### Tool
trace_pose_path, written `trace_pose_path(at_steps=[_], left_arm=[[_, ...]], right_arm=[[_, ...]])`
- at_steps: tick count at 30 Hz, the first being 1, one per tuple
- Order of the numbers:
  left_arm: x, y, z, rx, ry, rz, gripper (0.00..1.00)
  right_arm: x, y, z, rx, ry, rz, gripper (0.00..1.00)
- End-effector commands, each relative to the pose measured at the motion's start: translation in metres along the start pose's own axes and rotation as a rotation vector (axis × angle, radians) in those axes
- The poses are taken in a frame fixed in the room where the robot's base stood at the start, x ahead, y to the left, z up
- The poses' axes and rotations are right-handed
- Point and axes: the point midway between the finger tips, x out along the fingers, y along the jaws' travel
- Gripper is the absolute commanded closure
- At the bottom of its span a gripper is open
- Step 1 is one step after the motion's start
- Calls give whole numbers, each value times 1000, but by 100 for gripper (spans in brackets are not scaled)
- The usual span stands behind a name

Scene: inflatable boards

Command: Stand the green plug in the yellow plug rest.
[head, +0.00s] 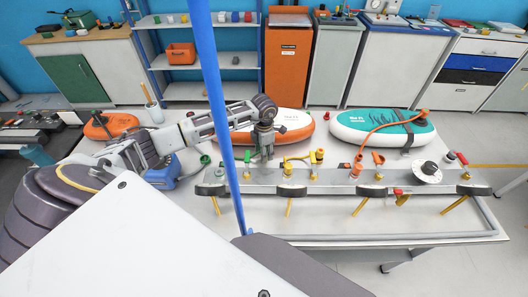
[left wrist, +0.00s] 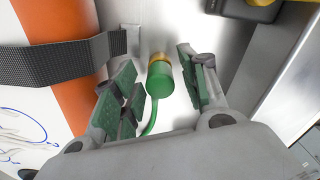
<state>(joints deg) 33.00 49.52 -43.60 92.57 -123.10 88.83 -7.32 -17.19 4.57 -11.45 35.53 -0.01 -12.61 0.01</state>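The green plug (left wrist: 160,84) is between the two fingers of my left gripper (left wrist: 160,88) in the left wrist view, with a gap on each side. A green cord runs from its near end. A yellow ring (left wrist: 158,58) sits at its far end; I cannot tell for sure whether this is the yellow plug rest or part of the plug. My right gripper is not in view.
The grey rail (head: 335,181) with several valves and plugs runs along the table's front. Behind lie an orange-and-white board (head: 290,126) and a teal board (head: 375,128). A blue pole (head: 216,90) crosses the head view. A dark strap (left wrist: 55,62) lies beside the gripper.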

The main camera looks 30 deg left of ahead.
Motion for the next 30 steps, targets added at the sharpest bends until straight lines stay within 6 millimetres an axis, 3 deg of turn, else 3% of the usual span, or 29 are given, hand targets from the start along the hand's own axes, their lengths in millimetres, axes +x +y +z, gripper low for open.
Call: trace_pose_path(at_steps=[13,20,30], left_arm=[[-4,0,0,0,0,0,57],[-29,1,0,0,-3,3,57],[-80,1,1,1,-2,3,57]], right_arm=[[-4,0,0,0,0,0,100],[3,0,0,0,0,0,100],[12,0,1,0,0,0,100]])
